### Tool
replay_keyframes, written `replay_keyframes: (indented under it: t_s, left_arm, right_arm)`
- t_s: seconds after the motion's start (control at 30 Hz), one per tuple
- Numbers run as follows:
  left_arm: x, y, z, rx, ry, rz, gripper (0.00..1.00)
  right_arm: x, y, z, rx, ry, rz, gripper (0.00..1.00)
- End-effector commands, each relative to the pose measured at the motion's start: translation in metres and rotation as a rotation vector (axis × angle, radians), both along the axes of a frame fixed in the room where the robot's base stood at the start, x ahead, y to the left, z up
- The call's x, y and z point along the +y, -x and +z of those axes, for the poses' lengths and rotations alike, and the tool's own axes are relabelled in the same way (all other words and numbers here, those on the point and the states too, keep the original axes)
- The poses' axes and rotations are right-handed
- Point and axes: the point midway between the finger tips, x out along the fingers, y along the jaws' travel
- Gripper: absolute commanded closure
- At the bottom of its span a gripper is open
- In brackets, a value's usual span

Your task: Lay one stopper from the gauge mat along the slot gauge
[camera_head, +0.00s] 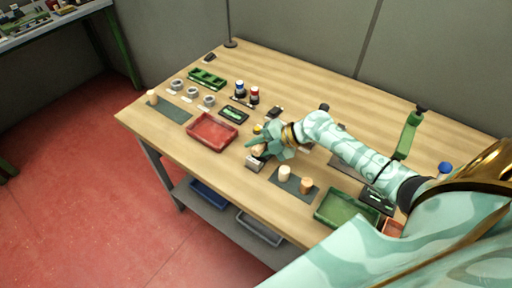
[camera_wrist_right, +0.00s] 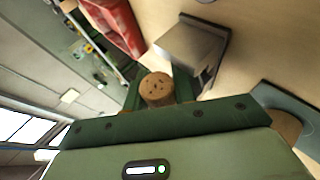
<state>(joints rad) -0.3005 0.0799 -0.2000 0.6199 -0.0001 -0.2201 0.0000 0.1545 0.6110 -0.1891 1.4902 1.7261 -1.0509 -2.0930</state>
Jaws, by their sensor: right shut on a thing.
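My right gripper (camera_head: 260,150) is shut on a tan, speckled cork stopper (camera_wrist_right: 156,88), which shows end-on between the fingers in the wrist view. The grey metal slot gauge (camera_head: 254,164) stands on the table just below the gripper in the head view; it also shows in the wrist view (camera_wrist_right: 190,42), apart from the stopper there. A dark grey mat (camera_head: 283,186) right of the gauge bears a pale stopper (camera_head: 285,172) and a browner stopper (camera_head: 306,185). Part of this mat shows in the wrist view (camera_wrist_right: 275,97). My left gripper is out of view.
A red tray (camera_head: 196,141) lies left of the gripper, and a green tray (camera_head: 322,216) lies right of the mat. Another dark mat (camera_head: 172,111) with a stopper (camera_head: 152,97) is at the far left. Grey rings (camera_head: 209,100) and small bottles (camera_head: 255,93) stand farther back.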

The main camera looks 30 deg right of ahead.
Motion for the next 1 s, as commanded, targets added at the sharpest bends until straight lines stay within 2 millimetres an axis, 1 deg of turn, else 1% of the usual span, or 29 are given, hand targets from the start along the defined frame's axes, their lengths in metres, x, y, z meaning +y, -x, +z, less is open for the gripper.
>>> replay_keyframes:
  t_s: [0.03, 0.33, 0.7, 1.0]
  left_arm:
    - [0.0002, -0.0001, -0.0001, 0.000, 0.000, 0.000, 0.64]
    - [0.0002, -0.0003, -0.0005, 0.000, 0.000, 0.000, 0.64]
    - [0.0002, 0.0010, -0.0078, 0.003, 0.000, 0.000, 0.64]
    - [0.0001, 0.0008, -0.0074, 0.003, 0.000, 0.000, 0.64]
  right_arm:
    - [0.0001, 0.0024, -0.0038, 0.008, 0.004, 0.003, 0.94]
    - [0.0001, 0.0024, -0.0039, 0.008, 0.004, 0.003, 0.94]
    - [-0.0006, 0.0019, -0.0045, 0.008, 0.005, 0.002, 0.94]
    - [-0.0005, 0.0015, -0.0030, 0.007, 0.004, 0.002, 0.94]
